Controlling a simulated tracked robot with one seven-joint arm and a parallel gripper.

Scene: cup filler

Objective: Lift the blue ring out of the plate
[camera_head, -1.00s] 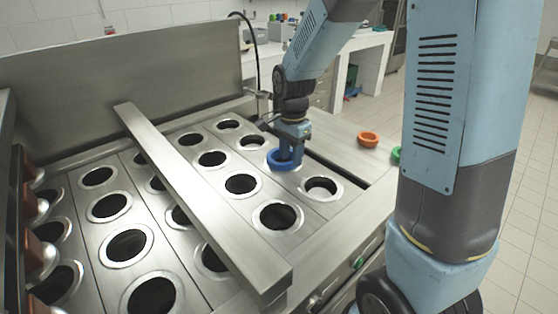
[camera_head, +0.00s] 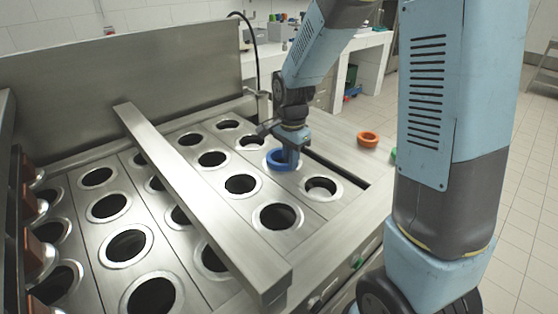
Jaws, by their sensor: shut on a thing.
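The blue ring (camera_head: 279,161) sits at one of the holes of the steel plate (camera_head: 237,206), in the row nearest the right-hand slot. My gripper (camera_head: 289,158) points down at the ring and is shut on its right side. The ring still looks at plate level; I cannot tell whether there is a gap under it. The gripper's fingertips are partly hidden by the ring.
An orange ring (camera_head: 368,139) lies on the steel top to the right, with a green ring (camera_head: 394,154) partly hidden behind my arm. A raised steel bar (camera_head: 200,195) crosses the plate on the left. A dark hose (camera_head: 255,50) stands behind.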

